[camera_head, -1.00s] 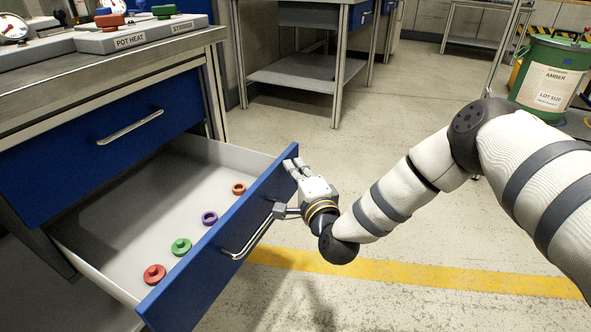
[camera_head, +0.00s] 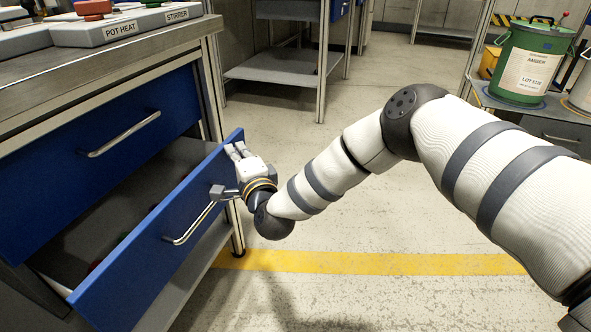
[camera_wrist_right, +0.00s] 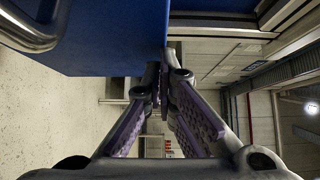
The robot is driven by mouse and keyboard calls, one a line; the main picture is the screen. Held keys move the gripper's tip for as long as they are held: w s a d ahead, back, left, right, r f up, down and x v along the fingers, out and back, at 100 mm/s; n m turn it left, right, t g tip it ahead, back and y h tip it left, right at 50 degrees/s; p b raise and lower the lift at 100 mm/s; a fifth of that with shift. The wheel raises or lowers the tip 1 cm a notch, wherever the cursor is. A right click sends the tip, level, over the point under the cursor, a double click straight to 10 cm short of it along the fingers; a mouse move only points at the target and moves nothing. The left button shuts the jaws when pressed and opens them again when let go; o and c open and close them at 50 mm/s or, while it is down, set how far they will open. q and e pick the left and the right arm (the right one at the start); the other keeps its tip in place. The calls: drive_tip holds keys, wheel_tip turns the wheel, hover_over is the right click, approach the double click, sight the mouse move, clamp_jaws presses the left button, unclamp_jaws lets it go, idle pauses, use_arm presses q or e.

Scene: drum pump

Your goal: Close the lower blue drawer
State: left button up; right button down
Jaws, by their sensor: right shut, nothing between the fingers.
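The lower blue drawer (camera_head: 150,255) is partly open, its front standing out from the cabinet. Its metal handle (camera_head: 190,226) is on the front face. My right gripper (camera_head: 238,150) is shut and empty at the outer face of the drawer front, near its far upper corner, and appears to touch it. It is not on the handle. In the right wrist view the shut fingers (camera_wrist_right: 163,80) are at the edge of the blue panel (camera_wrist_right: 110,50), with the handle (camera_wrist_right: 30,28) at upper left. The small rings inside are mostly hidden by the front. My left gripper is out of view.
The upper blue drawer (camera_head: 60,155) is shut below the metal worktop (camera_head: 110,65). A table (camera_head: 285,70) stands at the back. A green drum (camera_head: 528,62) stands at the right. The floor with a yellow stripe (camera_head: 380,263) is clear.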

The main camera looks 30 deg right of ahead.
drive_tip(key=w+a+b, duration=0.1)
drive_tip(key=w+a, duration=0.1)
drive_tip(key=w+a+b, duration=0.2)
drive_tip(key=w, duration=0.1)
drive_tip(key=shift+w+a+f, duration=0.1)
drive_tip(key=shift+w+f, duration=0.1)
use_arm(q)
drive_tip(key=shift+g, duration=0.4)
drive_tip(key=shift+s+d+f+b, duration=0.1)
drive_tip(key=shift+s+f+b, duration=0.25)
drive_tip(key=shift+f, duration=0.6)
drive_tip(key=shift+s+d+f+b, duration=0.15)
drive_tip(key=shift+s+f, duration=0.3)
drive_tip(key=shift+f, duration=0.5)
use_arm(e)
drive_tip(key=shift+w+a+r, duration=0.2)
drive_tip(key=shift+w+a, duration=0.2)
drive_tip(key=shift+w, duration=0.15)
